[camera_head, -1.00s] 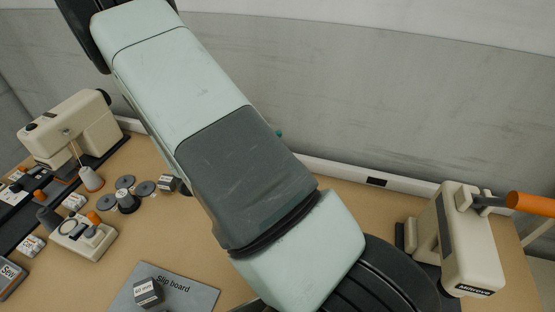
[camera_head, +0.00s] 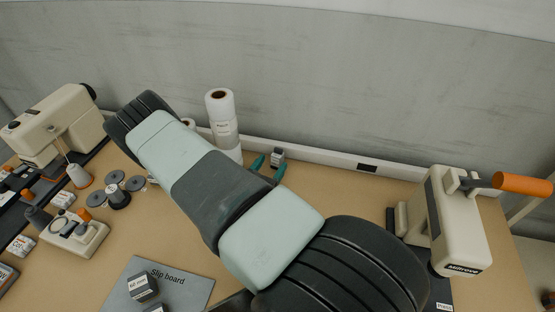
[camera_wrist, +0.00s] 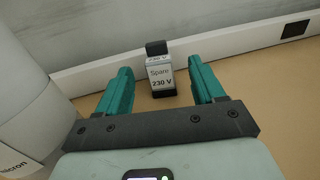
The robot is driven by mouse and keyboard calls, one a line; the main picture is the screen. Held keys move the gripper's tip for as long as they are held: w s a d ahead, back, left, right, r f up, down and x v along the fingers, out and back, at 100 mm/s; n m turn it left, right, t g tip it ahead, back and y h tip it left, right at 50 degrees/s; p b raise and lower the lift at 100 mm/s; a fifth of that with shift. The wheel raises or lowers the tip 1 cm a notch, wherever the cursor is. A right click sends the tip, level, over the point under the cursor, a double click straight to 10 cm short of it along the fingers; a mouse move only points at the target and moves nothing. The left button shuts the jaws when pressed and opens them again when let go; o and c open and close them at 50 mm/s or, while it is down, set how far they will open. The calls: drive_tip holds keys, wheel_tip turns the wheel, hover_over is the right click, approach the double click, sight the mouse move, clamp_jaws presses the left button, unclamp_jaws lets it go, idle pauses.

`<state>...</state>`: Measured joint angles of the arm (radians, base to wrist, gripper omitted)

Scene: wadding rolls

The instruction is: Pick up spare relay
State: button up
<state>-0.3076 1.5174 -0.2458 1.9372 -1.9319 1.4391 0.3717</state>
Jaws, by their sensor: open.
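My gripper (camera_wrist: 158,88) has two teal fingers, open, one on each side of the relay in the wrist view. I see a gap between the relay and each finger. My gripper also shows in the head view (camera_head: 268,167), partly hidden by my arm.
A white roll (camera_head: 222,120) stands close to the left of my gripper, with another partly hidden behind my arm. A cream press (camera_head: 452,225) with an orange handle is at right. The slip board (camera_head: 190,286) bears dark blocks. A sewing machine (camera_head: 60,125) is at far left.

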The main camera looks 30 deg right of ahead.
sight(275, 158)
drive_tip(key=shift+x, duration=2.7)
drive_tip(key=shift+w+a+r, duration=0.1)
drive_tip(key=shift+a+r, duration=0.05)
drive_tip(key=c, duration=1.1)
